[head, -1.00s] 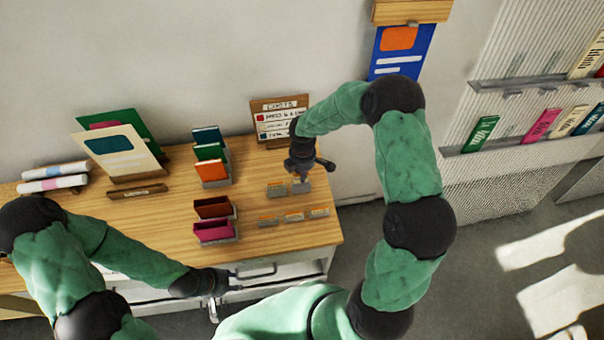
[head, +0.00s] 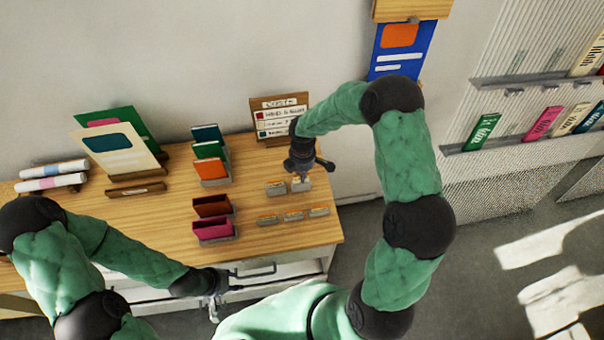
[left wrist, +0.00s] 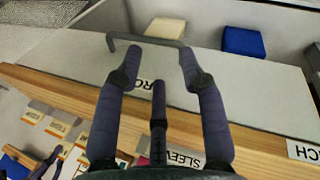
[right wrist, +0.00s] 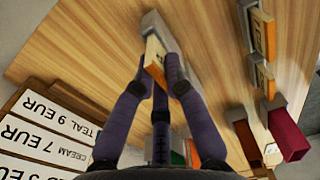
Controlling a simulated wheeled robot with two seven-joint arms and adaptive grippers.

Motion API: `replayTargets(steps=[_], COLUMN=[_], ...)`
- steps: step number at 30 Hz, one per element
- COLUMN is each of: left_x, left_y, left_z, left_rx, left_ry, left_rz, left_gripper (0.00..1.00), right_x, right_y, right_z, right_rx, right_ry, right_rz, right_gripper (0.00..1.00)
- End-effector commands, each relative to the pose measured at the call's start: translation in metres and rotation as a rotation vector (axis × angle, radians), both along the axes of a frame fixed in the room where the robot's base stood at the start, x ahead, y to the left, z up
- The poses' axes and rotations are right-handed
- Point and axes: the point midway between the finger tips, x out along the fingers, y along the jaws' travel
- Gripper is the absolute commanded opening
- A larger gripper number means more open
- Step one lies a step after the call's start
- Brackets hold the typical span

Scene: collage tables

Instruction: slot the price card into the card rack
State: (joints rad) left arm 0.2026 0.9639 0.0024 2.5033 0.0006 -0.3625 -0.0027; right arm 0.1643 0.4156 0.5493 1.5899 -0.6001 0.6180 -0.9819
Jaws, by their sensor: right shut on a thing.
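My right gripper (right wrist: 160,82) is shut on the price card (right wrist: 153,62), a small pale card with an orange edge. In the right wrist view the card meets the small grey card rack (right wrist: 155,22); I cannot tell how deep it sits in the slot. In the head view this rack (head: 302,187) is at the right of the wooden counter, directly below my right gripper (head: 301,176), which hides most of the card. My left gripper (left wrist: 160,72) is open and empty near a grey drawer handle (left wrist: 150,41) at the counter front.
Several similar racks with cards (head: 293,215) stand close by on the counter (head: 165,225). Coloured sleeves in holders (head: 212,205) are to their left. A price board (head: 280,117) stands behind my right gripper. Bare wood lies between the sleeves and the left-hand displays.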

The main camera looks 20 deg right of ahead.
Motion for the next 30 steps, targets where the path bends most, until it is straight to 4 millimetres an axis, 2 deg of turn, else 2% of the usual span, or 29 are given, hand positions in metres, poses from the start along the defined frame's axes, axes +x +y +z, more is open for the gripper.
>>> replayTargets(steps=[18, 29, 30], left_x=[0.000, 0.000, 0.000], left_y=[0.000, 0.000, 0.000], left_z=[-0.010, -0.009, -0.009], left_rx=[0.000, 0.000, 0.000], left_ry=[0.000, 0.000, 0.000], left_rz=[0.000, 0.000, 0.000], left_gripper=[0.40, 0.40, 0.40], right_x=[0.000, 0.000, 0.000], right_y=[0.000, 0.000, 0.000], right_z=[-0.012, -0.012, -0.012], right_rx=[0.000, 0.000, 0.000], right_ry=[0.000, 0.000, 0.000], right_rz=[0.000, 0.000, 0.000], right_gripper=[0.00, 0.00, 0.21])
